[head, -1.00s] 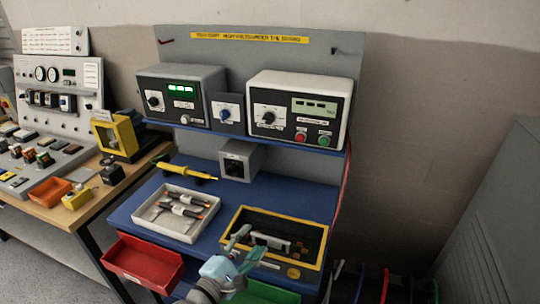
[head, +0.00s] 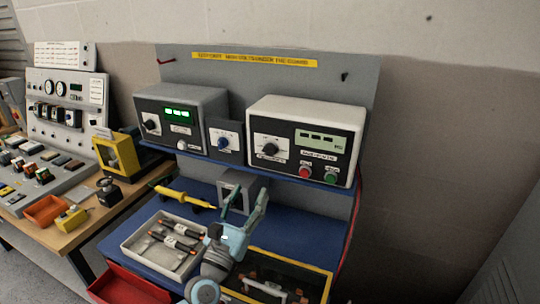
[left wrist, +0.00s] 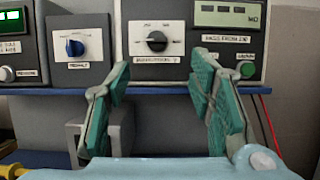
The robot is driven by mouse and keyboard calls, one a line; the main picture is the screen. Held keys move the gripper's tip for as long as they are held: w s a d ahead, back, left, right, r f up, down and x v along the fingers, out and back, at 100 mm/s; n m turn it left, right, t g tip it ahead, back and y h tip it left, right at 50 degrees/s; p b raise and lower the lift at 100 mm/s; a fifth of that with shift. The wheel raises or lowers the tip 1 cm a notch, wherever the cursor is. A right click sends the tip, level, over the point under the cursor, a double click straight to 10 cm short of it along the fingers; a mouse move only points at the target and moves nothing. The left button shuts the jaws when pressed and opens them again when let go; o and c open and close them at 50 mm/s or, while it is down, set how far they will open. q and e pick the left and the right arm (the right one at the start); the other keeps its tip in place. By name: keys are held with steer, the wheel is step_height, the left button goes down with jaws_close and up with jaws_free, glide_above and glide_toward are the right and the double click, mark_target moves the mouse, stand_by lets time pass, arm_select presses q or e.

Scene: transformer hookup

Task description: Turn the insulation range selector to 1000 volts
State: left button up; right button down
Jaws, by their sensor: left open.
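The insulation tester (head: 330,117) is the white-cased instrument at the right of the shelf, with a small display. Its black range selector (head: 268,150) sits at the left of its face; in the left wrist view the selector (left wrist: 157,41) is at the top centre. Its scale marks are too small to read, so I cannot tell its setting. My left gripper (head: 244,198) is open and empty, below and in front of the tester. In the left wrist view its fingers stand apart (left wrist: 160,72), below the selector and not touching it. My right gripper is not in view.
A blue knob (head: 224,142) on a small grey panel is left of the tester. A dark instrument (head: 208,108) with a green display stands further left. Red (head: 305,172) and green (head: 330,176) buttons are right of the selector. A grey box (head: 232,183) is below the shelf.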

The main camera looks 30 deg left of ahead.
mark_target(267, 152)
arm_select(q)
steer(key=x, duration=1.1)
steer(key=shift+w+a+f, duration=0.1)
steer(key=shift+w+a, duration=0.25)
steer(key=shift+w, duration=0.15)
steer(key=shift+s+r, duration=0.25)
steer(key=shift+r, duration=0.1)
steer(key=shift+c, duration=0.3)
steer(key=c, duration=1)
steer(key=shift+d, duration=0.2)
steer(key=shift+c, duration=0.5)
steer(key=shift+a+f, duration=0.1)
steer(key=shift+a, duration=0.15)
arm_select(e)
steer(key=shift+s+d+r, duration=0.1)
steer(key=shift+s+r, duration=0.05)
